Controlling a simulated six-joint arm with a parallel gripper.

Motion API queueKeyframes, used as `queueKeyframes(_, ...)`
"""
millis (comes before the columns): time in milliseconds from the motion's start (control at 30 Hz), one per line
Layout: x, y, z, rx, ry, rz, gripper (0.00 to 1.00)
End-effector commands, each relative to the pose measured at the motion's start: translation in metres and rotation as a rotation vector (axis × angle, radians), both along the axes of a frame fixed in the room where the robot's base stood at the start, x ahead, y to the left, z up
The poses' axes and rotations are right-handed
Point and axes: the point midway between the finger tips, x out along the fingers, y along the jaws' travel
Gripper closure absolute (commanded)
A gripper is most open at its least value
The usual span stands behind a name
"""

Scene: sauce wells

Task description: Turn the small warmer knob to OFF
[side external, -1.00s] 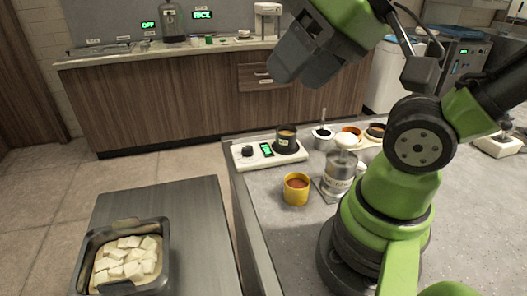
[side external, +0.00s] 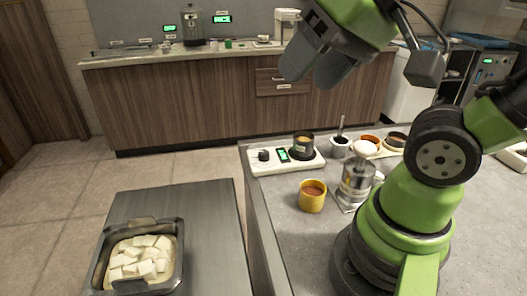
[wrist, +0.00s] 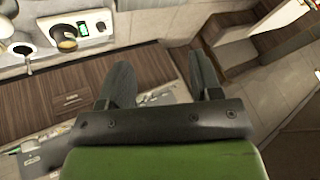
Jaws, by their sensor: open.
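The small warmer (side external: 260,168) is a white slab on the far left corner of the grey counter. Its black knob (side external: 263,155) stands at the left end, beside a green-lit display (side external: 283,155) too small to read. A small dark pot (side external: 303,141) sits on the warmer's round plate. In the wrist view, the warmer (wrist: 97,41) is at the upper left, with the knob (wrist: 101,27) at its right end. My gripper (side external: 314,62) is open and empty, high above the warmer and apart from it. Both fingers show in the wrist view (wrist: 162,82).
A yellow mug (side external: 312,197) and a metal pot (side external: 356,182) stand in front of the warmer. Small sauce containers (side external: 370,142) are to its right. A pan of white cubes (side external: 140,262) rests on a metal side table (side external: 205,205). The air around my gripper is clear.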

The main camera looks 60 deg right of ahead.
Motion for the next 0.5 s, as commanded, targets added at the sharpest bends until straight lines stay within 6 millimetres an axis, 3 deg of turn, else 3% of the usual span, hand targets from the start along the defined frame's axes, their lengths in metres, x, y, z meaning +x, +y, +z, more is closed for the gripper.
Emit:
queueKeyframes(267,0.084,-0.040,-0.011,0.011,0.219,-0.222,0.41)
queueKeyframes(500,0.150,-0.094,-0.065,0.023,0.409,-0.426,0.41)
